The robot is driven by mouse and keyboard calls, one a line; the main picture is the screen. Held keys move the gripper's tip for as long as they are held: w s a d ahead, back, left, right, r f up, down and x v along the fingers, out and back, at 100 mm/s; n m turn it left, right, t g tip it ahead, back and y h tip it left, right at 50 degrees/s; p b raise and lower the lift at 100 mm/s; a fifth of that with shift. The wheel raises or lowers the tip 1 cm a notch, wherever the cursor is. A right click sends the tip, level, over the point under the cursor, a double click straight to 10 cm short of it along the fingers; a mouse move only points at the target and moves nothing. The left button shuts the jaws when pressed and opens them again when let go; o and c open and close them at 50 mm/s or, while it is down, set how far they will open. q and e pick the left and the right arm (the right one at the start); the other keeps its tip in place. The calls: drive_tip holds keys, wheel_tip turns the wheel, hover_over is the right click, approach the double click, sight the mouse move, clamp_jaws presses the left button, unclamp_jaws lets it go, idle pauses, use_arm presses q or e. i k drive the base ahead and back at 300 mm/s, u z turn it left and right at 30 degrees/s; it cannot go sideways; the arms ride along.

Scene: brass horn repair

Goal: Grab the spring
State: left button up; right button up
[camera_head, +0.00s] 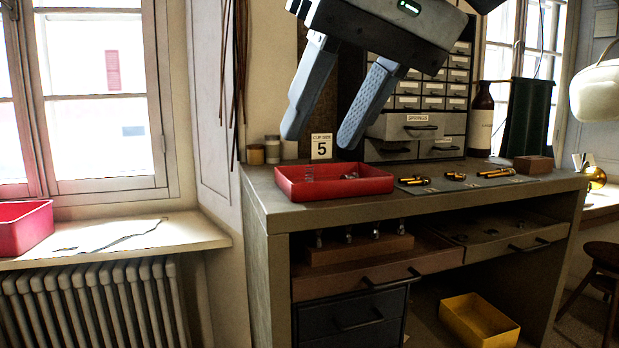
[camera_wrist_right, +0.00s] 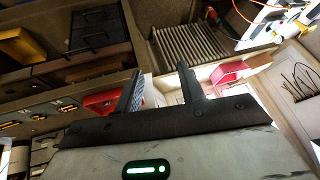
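I cannot make out a spring for certain. A red tray (camera_head: 335,188) on the bench's left end holds a few small shiny pieces, too small to identify. My right gripper (camera_head: 321,137) is open and empty, pointing down above and in front of this tray, with a wide gap between its fingers. It also shows open in the right wrist view (camera_wrist_right: 161,72), where a red tray (camera_wrist_right: 103,103) appears beyond the fingers. My left gripper is not in view.
A "CUP SIZE 5" card (camera_head: 322,147) stands behind the tray. Brass parts (camera_head: 455,176) lie on the bench (camera_head: 420,196) to the right. Below are open drawers (camera_head: 420,262) and a yellow bin (camera_head: 479,322). A pink-red bin (camera_head: 22,228) sits on the left windowsill.

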sight(307, 168)
drive_tip(key=i, duration=0.9)
